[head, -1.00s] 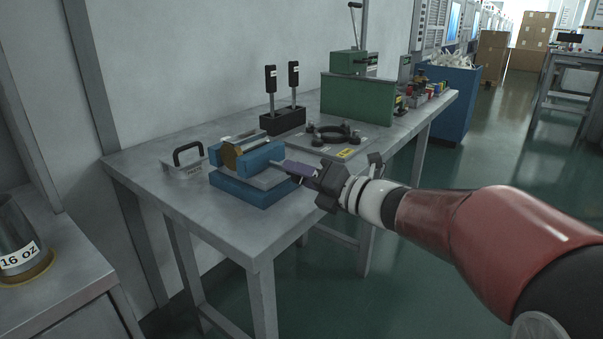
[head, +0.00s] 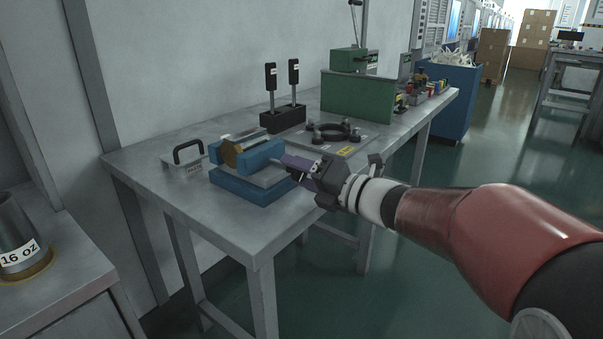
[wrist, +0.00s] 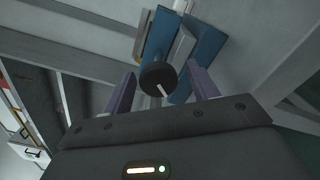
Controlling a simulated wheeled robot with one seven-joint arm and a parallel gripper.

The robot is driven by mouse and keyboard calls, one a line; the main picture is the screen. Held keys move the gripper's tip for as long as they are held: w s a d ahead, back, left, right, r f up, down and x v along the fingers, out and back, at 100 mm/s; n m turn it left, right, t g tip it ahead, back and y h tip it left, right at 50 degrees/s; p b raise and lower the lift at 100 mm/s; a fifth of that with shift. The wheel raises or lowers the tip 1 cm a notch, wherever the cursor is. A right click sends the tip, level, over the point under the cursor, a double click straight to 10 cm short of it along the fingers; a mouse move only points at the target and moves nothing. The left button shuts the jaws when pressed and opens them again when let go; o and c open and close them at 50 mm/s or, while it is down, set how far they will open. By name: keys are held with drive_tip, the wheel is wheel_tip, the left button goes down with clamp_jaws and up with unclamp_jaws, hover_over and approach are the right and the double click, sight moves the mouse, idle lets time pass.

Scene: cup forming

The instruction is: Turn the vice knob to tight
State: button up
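In the wrist view the vice (wrist: 209,45) is at the top centre. Its dark round knob (wrist: 152,78) has a white line on its face that tilts down to the right. My gripper (head: 287,168) reaches the vice's right side from the right. In the wrist view my gripper (wrist: 164,77) is open, with one purple finger on each side of the knob and a gap visible on both sides. The knob is hidden in the head view.
A cup marked 16 oz (head: 18,258) stands at left.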

drive_tip(key=v, duration=0.7)
drive_tip(key=shift+s+d, duration=0.25)
drive_tip(key=shift+d, duration=0.1)
drive_tip(key=s+a+f+n+g+h, duration=0.1)
drive_tip(key=s+f+n+g+h, duration=0.2)
drive_tip(key=s+f+n, duration=0.35)
drive_tip(key=s+a+f+n+g+h, duration=0.1)
drive_tip(key=s+f+n+g+h, duration=0.15)
drive_tip(key=s+n, duration=0.7)
drive_tip(key=s+d+f+n+h, duration=0.2)
drive_tip(key=d+n+h, duration=0.2)
drive_tip(key=n, duration=0.6)
drive_tip(key=s+d+f+n+h, duration=0.3)
drive_tip(key=d+n, duration=0.3)
drive_tip(key=n, duration=0.5)
drive_tip(key=shift+h, duration=0.85)
drive_tip(key=shift+d, duration=0.15)
drive_tip(key=shift+c, duration=0.2)
